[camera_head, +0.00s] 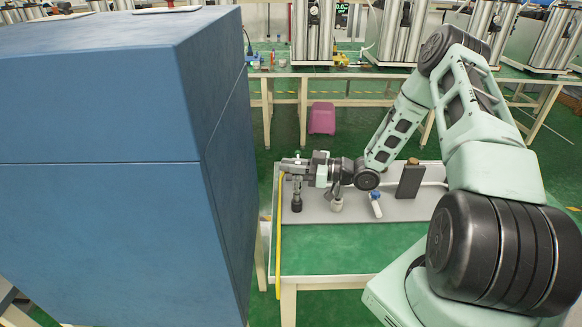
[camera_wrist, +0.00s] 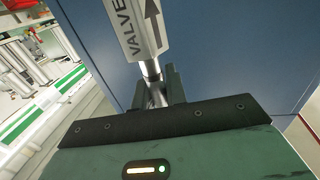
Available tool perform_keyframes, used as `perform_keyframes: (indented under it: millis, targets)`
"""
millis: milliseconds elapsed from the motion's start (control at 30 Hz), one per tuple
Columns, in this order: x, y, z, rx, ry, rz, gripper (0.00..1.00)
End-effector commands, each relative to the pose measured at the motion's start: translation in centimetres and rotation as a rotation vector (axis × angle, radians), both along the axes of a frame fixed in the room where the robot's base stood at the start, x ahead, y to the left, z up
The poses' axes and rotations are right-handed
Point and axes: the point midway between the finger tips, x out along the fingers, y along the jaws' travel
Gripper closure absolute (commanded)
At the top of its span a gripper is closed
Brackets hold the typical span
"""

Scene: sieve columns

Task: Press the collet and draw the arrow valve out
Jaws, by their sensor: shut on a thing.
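The arrow valve (camera_wrist: 138,30) shows in the wrist view as a grey-white body marked "VALVE" with a dark arrow. A shiny metal stem runs from it down between the fingers of my gripper (camera_wrist: 158,90). The dark fingers are shut on this stem, one on each side, with the labelled body beyond the fingertips. In the head view my gripper (camera_head: 296,166) is at the left end of the bench, close to the blue cabinet, and the valve is too small to make out clearly. I cannot make out the collet in either view.
The large blue cabinet (camera_head: 100,200) stands close on the left. A yellow hose (camera_head: 279,240) hangs along the bench's left edge.

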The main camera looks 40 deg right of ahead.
Motion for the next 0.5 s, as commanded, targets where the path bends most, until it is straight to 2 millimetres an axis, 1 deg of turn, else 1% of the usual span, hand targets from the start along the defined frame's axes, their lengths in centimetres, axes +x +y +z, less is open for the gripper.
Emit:
perform_keyframes:
  millis: [33, 500]
  targets:
    - [0.0, 0.0, 0.4, 0.000, 0.000, 0.000, 1.00]
    - [0.0, 0.0, 2.7, 0.000, 0.000, 0.000, 1.00]
